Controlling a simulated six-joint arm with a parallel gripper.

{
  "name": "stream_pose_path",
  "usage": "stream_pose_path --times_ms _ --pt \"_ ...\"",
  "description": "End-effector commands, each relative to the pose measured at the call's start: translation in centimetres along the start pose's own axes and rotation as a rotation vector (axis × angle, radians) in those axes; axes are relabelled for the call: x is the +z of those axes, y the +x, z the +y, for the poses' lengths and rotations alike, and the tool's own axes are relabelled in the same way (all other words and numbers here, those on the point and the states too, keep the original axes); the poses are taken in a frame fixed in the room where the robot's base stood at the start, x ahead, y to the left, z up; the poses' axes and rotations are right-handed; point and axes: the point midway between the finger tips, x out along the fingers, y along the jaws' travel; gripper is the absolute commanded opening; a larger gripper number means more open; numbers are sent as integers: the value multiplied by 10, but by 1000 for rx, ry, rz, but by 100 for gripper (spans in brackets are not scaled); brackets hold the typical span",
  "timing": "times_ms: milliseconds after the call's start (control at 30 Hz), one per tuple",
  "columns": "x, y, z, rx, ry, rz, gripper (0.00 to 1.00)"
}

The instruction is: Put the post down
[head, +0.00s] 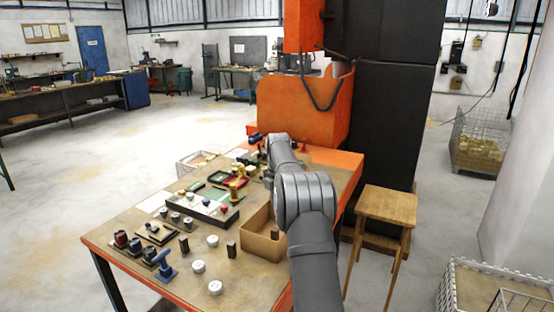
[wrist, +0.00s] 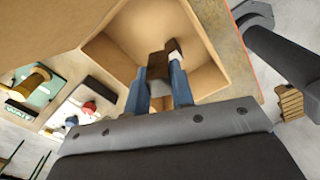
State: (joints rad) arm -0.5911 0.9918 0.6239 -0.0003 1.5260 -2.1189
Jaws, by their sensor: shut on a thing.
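In the wrist view my gripper (wrist: 158,72) has blue fingers shut on a dark brown post (wrist: 157,62). The fingers reach over the open cardboard box (wrist: 205,52), and the post shows against its inside. I cannot tell whether the post touches the box floor. In the head view the cardboard box (head: 254,244) stands on the table, partly hidden by my arm. My gripper and the held post cannot be made out there behind the arm.
The table (head: 128,228) holds a tray with small knobs, a brass piece (head: 237,190), a blue stand (head: 165,266) and several white and dark round parts left of the box. A wooden stool (head: 387,206) stands right of the table, beside an orange machine (head: 300,105).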

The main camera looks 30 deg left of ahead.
Motion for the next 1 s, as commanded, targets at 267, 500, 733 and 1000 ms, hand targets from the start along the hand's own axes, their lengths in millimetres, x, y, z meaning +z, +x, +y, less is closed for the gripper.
stream_pose_path --times_ms 267,500,733,1000 --pt "0 32 6 -2 -41 1 0" --pt "1 55 6 0 -39 0 0" --pt "1 90 6 -2 -39 1 0" --pt "1 101 7 2 -38 -1 0"
